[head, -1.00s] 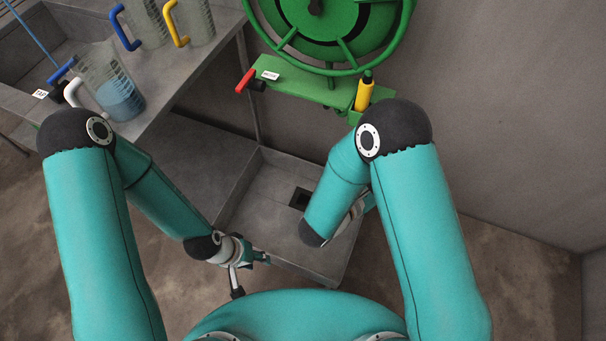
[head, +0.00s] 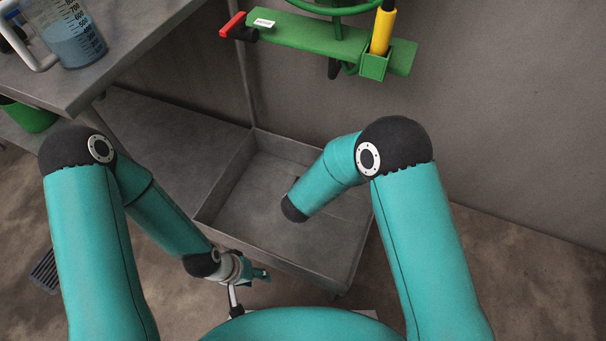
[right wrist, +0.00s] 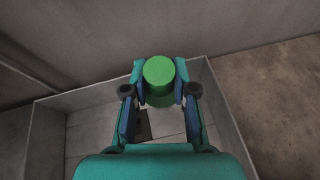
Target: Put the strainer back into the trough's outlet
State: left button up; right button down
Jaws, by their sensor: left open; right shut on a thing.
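The grey trough (head: 230,225) stands low against the wall, beyond my arms; it also fills the lower part of the right wrist view (right wrist: 225,105). My right gripper (right wrist: 160,88) is shut on a green round piece, which I take for the strainer (right wrist: 159,72), and holds it over the trough. How far above the floor it is, I cannot tell. The dark square outlet (right wrist: 143,122) shows partly behind the fingers, and the strainer is not in it. My right forearm hides this gripper and most of the outlet area in the head view. My left gripper (head: 262,275) is open and empty at the trough's near edge.
A grey bench (head: 120,60) with a measuring jug (head: 75,40) stands at the upper left. A green bracket (head: 310,35) with a red lever (head: 232,24) and a yellow-handled tool (head: 382,32) is on the wall. A dark slotted piece (head: 44,270) lies on the floor.

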jog(key=w+a+f+n+y+b, duration=0.5)
jog(key=w+a+f+b, duration=0.2)
jog(key=a+f+b, duration=0.35)
notch_tip(320, 180, down, 9)
jog(key=d+n+b, duration=0.1)
jog(key=b, duration=0.8)
jog(key=shift+w+y, duration=0.25)
jog(key=shift+y, duration=0.05)
jog(key=shift+r, duration=0.25)
jog(key=shift+f, duration=0.1)
notch_tip(320, 180, down, 8)
jog(key=b, duration=0.2)
jog(key=shift+b, duration=0.3)
dwell(1.7)
